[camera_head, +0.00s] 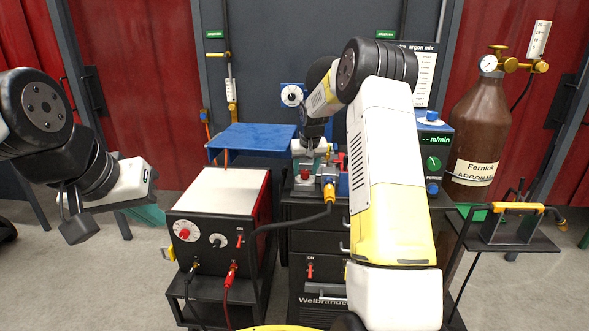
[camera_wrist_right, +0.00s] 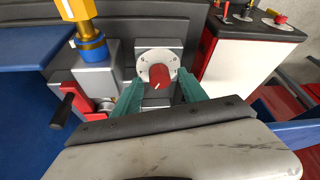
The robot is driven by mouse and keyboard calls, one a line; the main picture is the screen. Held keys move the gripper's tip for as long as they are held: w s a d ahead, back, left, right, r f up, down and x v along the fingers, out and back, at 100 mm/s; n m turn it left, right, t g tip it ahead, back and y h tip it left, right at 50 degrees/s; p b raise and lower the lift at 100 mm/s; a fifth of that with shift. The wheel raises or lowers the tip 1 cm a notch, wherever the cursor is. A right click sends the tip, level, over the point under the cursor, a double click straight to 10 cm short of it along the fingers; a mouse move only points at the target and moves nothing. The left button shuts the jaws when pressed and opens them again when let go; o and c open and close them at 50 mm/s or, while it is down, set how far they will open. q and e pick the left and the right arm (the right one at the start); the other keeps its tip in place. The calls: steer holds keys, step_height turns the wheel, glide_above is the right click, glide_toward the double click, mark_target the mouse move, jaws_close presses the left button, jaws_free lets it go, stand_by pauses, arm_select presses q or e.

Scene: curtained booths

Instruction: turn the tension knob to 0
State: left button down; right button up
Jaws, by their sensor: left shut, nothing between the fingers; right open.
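The tension knob appears to be the red knob (camera_wrist_right: 160,76) on a round white dial (camera_wrist_right: 144,68) on a grey block. It carries a small pale mark, but the dial's figures are too small to read. In the head view a small red knob (camera_head: 304,174) shows below my right gripper (camera_head: 311,160). In the right wrist view my right gripper (camera_wrist_right: 160,92) is open, its teal fingers either side of the red knob. I cannot tell whether they touch it. My left gripper (camera_head: 76,216) is shut and empty, far left of the machine.
A red lever with a black handle (camera_wrist_right: 63,110) and a yellow-and-blue fitting (camera_wrist_right: 88,38) stand left of the knob. A white-topped power unit (camera_head: 219,192) stands front left, a blue shelf (camera_head: 250,138) behind it. A brown gas cylinder (camera_head: 474,130) stands right.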

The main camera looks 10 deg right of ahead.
steer(key=shift+f, duration=0.1)
jaws_close()
steer(key=shift+d+n, duration=0.1)
steer(key=shift+n, duration=0.2)
steer(key=n+y, duration=0.1)
steer(key=n, duration=0.3)
steer(key=shift+d+y, duration=0.15)
steer(key=shift+y, duration=0.25)
steer(key=n+y, duration=0.1)
steer(key=n, duration=0.2)
steer(key=n+g, duration=0.1)
steer(key=n, duration=0.1)
steer(key=shift+w+d+n+g+y, duration=0.1)
steer(key=shift+w+n+g+y, duration=0.1)
steer(key=shift+n+g+y, duration=0.15)
steer(key=n+g, duration=0.1)
steer(key=n, duration=0.1)
steer(key=n+y, duration=0.1)
steer(key=n, duration=0.2)
steer(key=shift+w+n+g, duration=0.15)
steer(key=shift+n+g, duration=0.1)
steer(key=shift+g, duration=0.1)
steer(key=n+g, duration=0.1)
steer(key=n, duration=0.3)
steer(key=shift+g, duration=0.3)
steer(key=shift+n, duration=0.4)
